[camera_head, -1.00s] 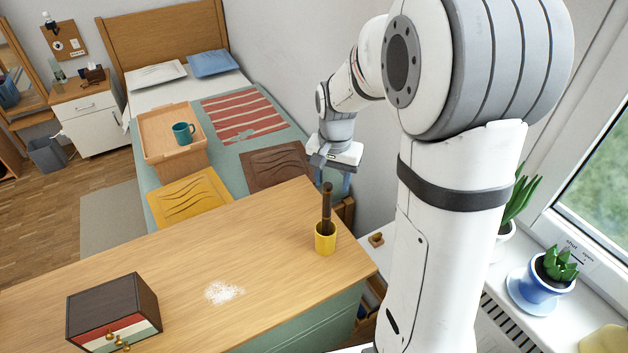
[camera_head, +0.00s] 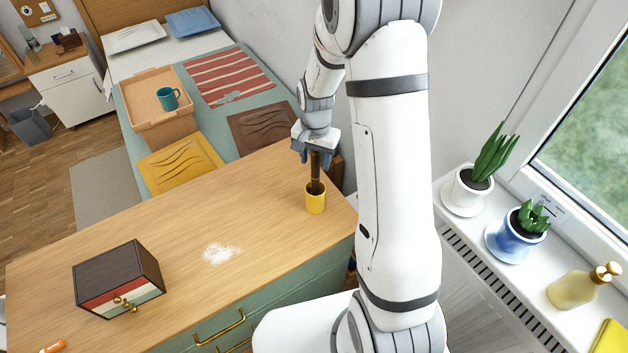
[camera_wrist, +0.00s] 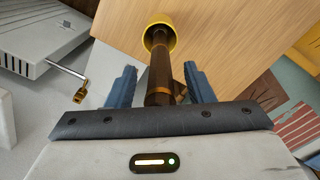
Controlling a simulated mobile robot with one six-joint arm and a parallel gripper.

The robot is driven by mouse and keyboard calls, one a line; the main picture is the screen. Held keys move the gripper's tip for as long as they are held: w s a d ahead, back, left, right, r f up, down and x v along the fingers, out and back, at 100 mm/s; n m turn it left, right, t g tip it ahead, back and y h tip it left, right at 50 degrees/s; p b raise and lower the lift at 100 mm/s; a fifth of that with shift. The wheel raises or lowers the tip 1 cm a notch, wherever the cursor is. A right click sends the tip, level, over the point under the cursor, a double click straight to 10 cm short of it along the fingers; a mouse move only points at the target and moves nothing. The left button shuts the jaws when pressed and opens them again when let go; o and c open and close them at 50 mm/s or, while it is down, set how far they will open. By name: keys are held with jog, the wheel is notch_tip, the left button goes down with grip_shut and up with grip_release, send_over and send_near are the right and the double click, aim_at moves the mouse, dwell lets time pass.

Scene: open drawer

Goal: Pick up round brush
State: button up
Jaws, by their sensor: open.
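The round brush (camera_head: 316,172) has a dark brown handle with a copper-coloured band and stands upright in a yellow cup (camera_head: 315,201) near the right end of the wooden desk. My gripper (camera_head: 314,158) is at the top of the handle, above the cup. In the wrist view the open fingers (camera_wrist: 156,84) stand on either side of the brush handle (camera_wrist: 159,72), with a gap visible on both sides. The handle runs from the gripper down into the cup (camera_wrist: 159,30). The brush's lower end is hidden in the cup.
A small dark drawer box (camera_head: 117,272) with brass knobs stands at the desk's left. A patch of white powder (camera_head: 220,252) lies mid-desk. The windowsill at right holds potted plants (camera_head: 528,222) and a bottle (camera_head: 580,288). The desk around the cup is clear.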

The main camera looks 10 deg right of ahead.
grip_shut()
dwell(0.5)
jog(key=shift+r, duration=0.1)
